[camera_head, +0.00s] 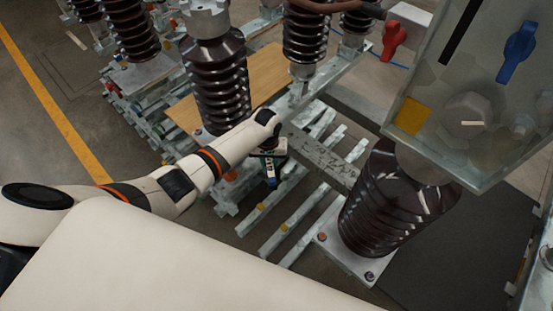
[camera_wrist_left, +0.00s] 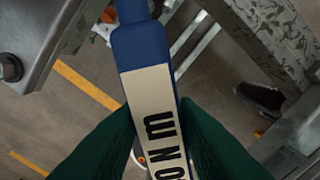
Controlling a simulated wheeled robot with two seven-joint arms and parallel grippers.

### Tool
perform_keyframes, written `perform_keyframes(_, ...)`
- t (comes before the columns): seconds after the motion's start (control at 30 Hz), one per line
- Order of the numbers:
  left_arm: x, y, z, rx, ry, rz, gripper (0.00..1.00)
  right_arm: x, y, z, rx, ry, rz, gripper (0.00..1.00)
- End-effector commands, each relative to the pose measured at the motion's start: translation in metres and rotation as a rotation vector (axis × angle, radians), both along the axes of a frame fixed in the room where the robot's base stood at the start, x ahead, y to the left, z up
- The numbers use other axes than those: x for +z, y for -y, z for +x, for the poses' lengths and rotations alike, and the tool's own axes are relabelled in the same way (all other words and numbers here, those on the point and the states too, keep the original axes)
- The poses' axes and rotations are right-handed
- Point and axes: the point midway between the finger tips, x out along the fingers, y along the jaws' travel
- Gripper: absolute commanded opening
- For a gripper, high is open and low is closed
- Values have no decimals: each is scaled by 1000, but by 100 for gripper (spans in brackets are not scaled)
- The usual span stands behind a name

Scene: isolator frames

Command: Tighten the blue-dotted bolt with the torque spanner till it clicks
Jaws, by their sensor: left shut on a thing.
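My left gripper (camera_head: 269,160) is at the end of my arm in the middle of the head view, over the slatted steel frame. In the left wrist view its two dark green fingers (camera_wrist_left: 158,135) are shut on the torque spanner (camera_wrist_left: 146,50), a blue bar with a pale label and black letters. A bolt with a bluish dot (camera_head: 369,275) appears at the front corner of the right insulator's base plate (camera_head: 345,262), apart from the spanner. My right gripper is out of view.
The brown ribbed insulator (camera_head: 395,205) and a grey cabinet (camera_head: 470,90) with blue handle (camera_head: 516,50) stand at right. An orange-dotted bolt (camera_head: 322,237) is on the same plate. Another insulator (camera_head: 218,85) stands behind my arm. Yellow-dotted bolts (camera_head: 283,228) sit on the slats.

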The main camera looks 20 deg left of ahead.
Motion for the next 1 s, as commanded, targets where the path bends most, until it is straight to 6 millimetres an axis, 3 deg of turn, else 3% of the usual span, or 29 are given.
perform_keyframes(0.2, 2, -16, -7, -117, 7, 1, 0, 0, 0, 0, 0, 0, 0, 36)
perform_keyframes(0.37, 6, -14, -6, -112, 9, 0, 0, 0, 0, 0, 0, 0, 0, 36)
perform_keyframes(1.0, 54, -16, -7, -106, 5, 2, 0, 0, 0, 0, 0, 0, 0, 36)
